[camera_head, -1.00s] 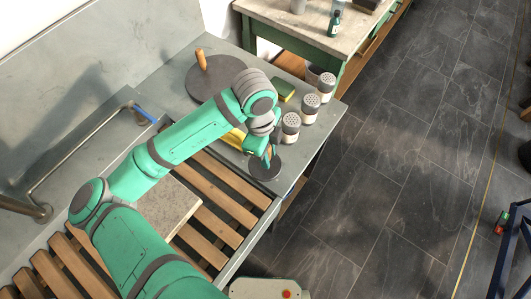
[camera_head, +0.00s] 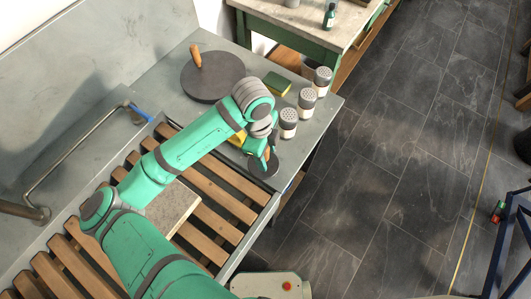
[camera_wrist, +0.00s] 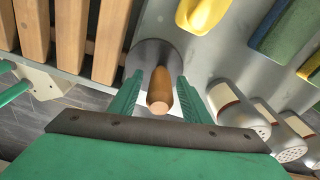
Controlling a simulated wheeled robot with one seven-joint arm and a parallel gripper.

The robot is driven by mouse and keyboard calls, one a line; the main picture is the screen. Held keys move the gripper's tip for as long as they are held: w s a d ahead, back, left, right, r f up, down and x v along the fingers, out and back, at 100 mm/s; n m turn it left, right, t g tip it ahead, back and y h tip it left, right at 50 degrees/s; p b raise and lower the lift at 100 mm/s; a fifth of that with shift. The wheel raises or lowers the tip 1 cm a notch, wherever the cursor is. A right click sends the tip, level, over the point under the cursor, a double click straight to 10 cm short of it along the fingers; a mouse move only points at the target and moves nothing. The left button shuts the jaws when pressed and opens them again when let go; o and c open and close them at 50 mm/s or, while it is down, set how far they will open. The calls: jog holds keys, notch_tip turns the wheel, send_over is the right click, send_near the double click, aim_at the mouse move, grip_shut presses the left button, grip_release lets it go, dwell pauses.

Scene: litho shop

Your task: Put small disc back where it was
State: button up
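The small disc (camera_head: 264,169) is dark grey and lies flat on the grey bench top near the front edge. Its upright wooden handle (camera_wrist: 160,88) shows in the wrist view, rising from the disc (camera_wrist: 147,53) towards the camera. My gripper (camera_wrist: 159,92) is open, with one green finger on each side of the handle and a gap visible on both sides. In the head view my gripper (camera_head: 265,157) is right above the small disc and hides most of its handle.
A large dark disc (camera_head: 213,78) with a wooden handle lies farther back. Several white shakers (camera_head: 288,124) stand close to the right. A green-yellow sponge (camera_head: 277,85) and a yellow object (camera_wrist: 202,14) are near. A slatted wooden rack (camera_head: 215,205) is left of the small disc.

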jog(key=shift+w, duration=0.1)
jog(key=shift+a+r, duration=0.1)
jog(key=shift+r, duration=0.1)
jog(key=r, duration=0.8)
jog(key=a+r, duration=0.1)
jog(key=r, duration=0.2)
jog(key=shift+w+a+r, duration=0.1)
jog(key=shift+w+r, duration=0.1)
jog(key=shift+r, duration=0.2)
jog(key=shift+w, duration=0.1)
